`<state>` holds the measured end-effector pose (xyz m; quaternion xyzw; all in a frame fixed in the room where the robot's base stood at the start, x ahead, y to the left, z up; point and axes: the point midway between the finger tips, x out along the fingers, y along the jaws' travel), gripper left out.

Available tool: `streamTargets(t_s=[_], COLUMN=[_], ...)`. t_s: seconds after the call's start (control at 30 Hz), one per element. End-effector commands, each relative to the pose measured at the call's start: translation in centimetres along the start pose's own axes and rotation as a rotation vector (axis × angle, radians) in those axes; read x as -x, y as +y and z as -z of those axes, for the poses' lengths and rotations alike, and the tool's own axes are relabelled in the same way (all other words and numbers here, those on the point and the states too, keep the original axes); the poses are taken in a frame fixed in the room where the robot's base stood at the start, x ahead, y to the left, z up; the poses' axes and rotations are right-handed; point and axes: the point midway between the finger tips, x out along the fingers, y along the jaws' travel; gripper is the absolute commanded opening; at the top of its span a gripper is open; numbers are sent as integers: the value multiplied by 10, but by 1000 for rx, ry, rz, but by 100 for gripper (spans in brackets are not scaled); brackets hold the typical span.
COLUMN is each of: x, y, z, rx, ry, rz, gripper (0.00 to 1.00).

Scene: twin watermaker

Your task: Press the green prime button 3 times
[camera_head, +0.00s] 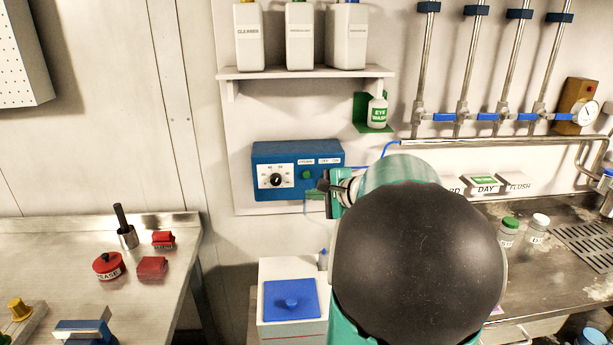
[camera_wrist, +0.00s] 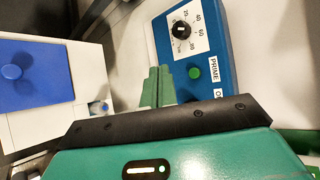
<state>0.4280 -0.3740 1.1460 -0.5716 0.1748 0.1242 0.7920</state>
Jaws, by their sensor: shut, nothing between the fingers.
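The green prime button (camera_head: 307,174) is a small round knob on the front of a blue control box (camera_head: 262,157) on the wall. In the wrist view the green button (camera_wrist: 195,73) sits beside the word PRIME, below a dial on a white plate. My gripper (camera_head: 322,186) is in front of the box's lower right part, close to the button. In the wrist view my gripper's green fingers (camera_wrist: 158,86) are together and empty, left of the button. I cannot tell whether the fingertips touch the box; they appear apart from the button.
A white bin with a blue lid (camera_head: 291,300) stands below the box. A shelf (camera_head: 305,73) with white bottles is above, and an eye wash bottle (camera_head: 377,110) hangs to the right. A steel bench (camera_head: 60,250) with red items is at left, a sink counter (camera_head: 540,250) at right.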

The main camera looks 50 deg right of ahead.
Motion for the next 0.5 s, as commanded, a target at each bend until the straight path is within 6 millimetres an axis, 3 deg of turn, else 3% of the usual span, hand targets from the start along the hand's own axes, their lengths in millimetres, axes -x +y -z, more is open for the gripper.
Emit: streamTargets(t_s=[0.5], x=[-45], y=[-32], z=[33], rx=[-1], ry=[-1], rz=[0], gripper=[0])
